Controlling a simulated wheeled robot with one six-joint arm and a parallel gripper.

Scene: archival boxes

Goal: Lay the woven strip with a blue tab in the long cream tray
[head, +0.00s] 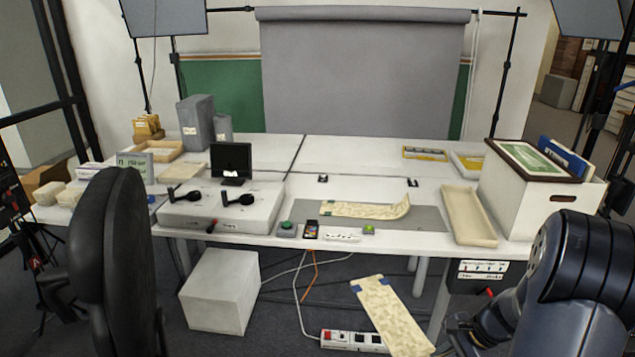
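A cream woven strip with blue marks at its far end (390,315) hangs in the air in front of the table, slanting down to the right. Its near end meets my gripper (447,343) at the bottom right; the fingertips are mostly hidden, but the strip appears gripped there. A second patterned cream strip (365,211) lies on the grey mat (425,222), with its right end curled up and a small dark tab at its left end, colour hard to tell. The long cream tray (469,216) lies on the table right of the mat and looks empty.
A white box (520,200) with a framed picture on top stands right of the tray. Small devices (311,230) line the table's front edge. A white cube (219,290) and a power strip (352,341) are below. A black chair (115,260) is at left.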

